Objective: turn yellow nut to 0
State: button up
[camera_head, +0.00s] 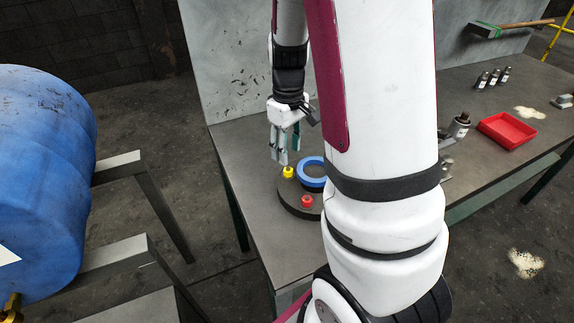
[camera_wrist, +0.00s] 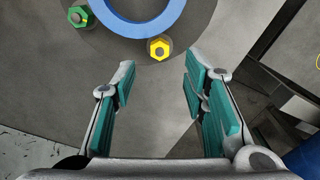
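The yellow nut (camera_wrist: 159,48) sits on the dark round base (camera_wrist: 204,18), just outside the blue ring (camera_wrist: 142,20). It also shows in the head view (camera_head: 288,172), at the left side of the base. My gripper (camera_wrist: 158,72) is open and empty, with its fingertips a little short of the yellow nut in the wrist view. In the head view my gripper (camera_head: 279,160) hangs beside and above the nut, pointing down. I cannot make out any number marks around the nut.
A green nut (camera_wrist: 78,16) stands on the same base, and a red nut (camera_head: 306,201) is at its front. My arm hides the base's right part. A red tray (camera_head: 507,130) and small bottles (camera_head: 494,77) are far right. A grey panel (camera_head: 225,60) stands behind.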

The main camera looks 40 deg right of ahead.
aim_at(288, 170)
notch_tip(288, 170, down, 6)
jog(key=shift+f, duration=0.25)
grip_shut()
